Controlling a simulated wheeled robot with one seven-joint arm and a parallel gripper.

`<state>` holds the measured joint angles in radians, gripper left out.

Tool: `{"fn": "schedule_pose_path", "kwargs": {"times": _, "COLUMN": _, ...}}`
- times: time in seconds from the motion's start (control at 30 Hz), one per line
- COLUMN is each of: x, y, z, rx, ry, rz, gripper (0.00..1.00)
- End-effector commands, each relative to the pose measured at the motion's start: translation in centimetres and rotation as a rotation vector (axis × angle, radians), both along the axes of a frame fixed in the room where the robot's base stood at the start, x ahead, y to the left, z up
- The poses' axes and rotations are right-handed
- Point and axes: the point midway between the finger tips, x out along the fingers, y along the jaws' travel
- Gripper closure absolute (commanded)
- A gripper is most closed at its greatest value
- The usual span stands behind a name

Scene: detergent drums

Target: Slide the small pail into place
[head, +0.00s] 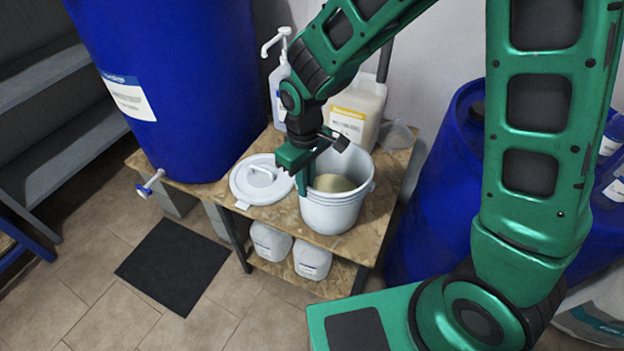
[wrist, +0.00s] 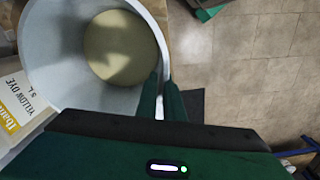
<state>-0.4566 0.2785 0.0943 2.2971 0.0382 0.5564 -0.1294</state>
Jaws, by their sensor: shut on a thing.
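The small pail (head: 332,212) is white, open-topped and upright on the wooden bench, with yellowish contents inside. My gripper (head: 303,187) is at the left side of the pail's rim, fingers pointing down, shut on the pail wall. In the wrist view the pail (wrist: 45,50) fills the upper left, and the gripper fingers (wrist: 160,100) pinch its wall, one inside and one outside. The exact grip depth is hidden by the gripper body.
A white lid (head: 262,184) lies left of the pail. A pump bottle (head: 279,85) and a yellow-labelled jug (head: 355,108) stand behind. A blue drum (head: 175,80) stands left, another (head: 440,190) right. White jugs (head: 312,260) sit on the lower shelf. A dark mat (head: 174,266) lies on the floor.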

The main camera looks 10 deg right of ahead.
Motion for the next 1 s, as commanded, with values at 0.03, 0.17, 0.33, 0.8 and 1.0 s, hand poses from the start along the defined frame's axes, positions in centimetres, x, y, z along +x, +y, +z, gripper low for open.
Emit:
{"fn": "schedule_pose_path", "kwargs": {"times": 0.03, "x": -0.1, "y": 0.2, "z": 0.0, "rx": 0.002, "ry": 0.000, "rz": 0.001, "gripper": 1.00}}
{"fn": "schedule_pose_path", "kwargs": {"times": 0.17, "x": -0.1, "y": 0.2, "z": 0.0, "rx": 0.002, "ry": 0.000, "rz": -0.003, "gripper": 1.00}}
{"fn": "schedule_pose_path", "kwargs": {"times": 0.33, "x": -0.1, "y": 0.1, "z": 0.0, "rx": 0.002, "ry": 0.000, "rz": -0.006, "gripper": 1.00}}
{"fn": "schedule_pose_path", "kwargs": {"times": 0.8, "x": 0.0, "y": -0.2, "z": 0.1, "rx": 0.001, "ry": -0.001, "rz": -0.010, "gripper": 0.71}}
{"fn": "schedule_pose_path", "kwargs": {"times": 1.0, "x": 0.1, "y": -0.2, "z": 1.4, "rx": 0.002, "ry": -0.002, "rz": -0.010, "gripper": 0.71}}
